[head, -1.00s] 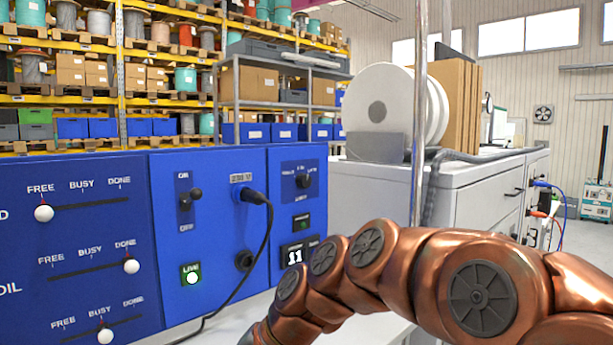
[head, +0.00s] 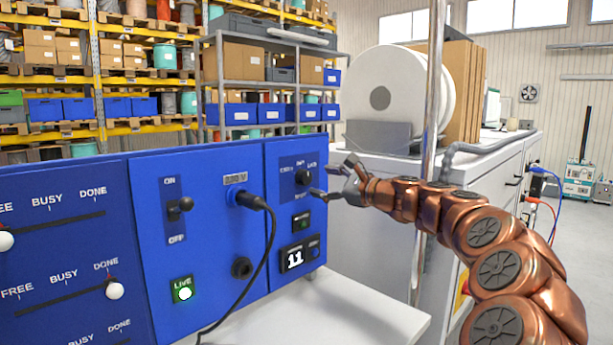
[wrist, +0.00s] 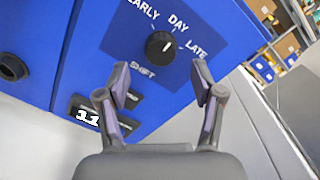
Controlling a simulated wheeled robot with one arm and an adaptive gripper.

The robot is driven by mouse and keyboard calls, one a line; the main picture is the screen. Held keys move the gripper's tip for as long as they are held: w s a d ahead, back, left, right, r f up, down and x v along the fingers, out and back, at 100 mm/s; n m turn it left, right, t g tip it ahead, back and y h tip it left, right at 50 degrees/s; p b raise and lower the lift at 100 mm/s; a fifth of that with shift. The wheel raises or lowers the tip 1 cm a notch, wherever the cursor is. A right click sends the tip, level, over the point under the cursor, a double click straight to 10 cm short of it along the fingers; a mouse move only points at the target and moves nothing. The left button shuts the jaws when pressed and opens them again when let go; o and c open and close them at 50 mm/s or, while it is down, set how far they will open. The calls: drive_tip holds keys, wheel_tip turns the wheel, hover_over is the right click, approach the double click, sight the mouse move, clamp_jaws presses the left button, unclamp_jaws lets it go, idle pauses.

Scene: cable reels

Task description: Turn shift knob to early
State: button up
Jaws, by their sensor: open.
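The shift knob (head: 303,177) is a round black knob on the right-hand blue panel. In the wrist view the knob (wrist: 159,46) has EARLY at upper left, DAY above, LATE at right and SHIFT below. A small white mark shows on its face, on the side toward DAY and LATE; its exact setting is hard to tell. My gripper (head: 333,180) is open and empty, just right of the knob in the head view. In the wrist view my gripper (wrist: 161,82) has its fingers apart, with the knob ahead between and beyond the tips, not touched.
Below the knob are a small button (head: 302,221) and a counter reading 11 (head: 294,260). A black cable (head: 268,240) hangs from the socket to the left. A white table (head: 340,310) lies below.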

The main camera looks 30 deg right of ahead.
sight(308, 178)
drive_tip(key=shift+p+x, duration=0.65)
drive_tip(key=shift+x, duration=1.95)
drive_tip(key=shift+d, duration=0.1)
drive_tip(key=c, duration=1.1)
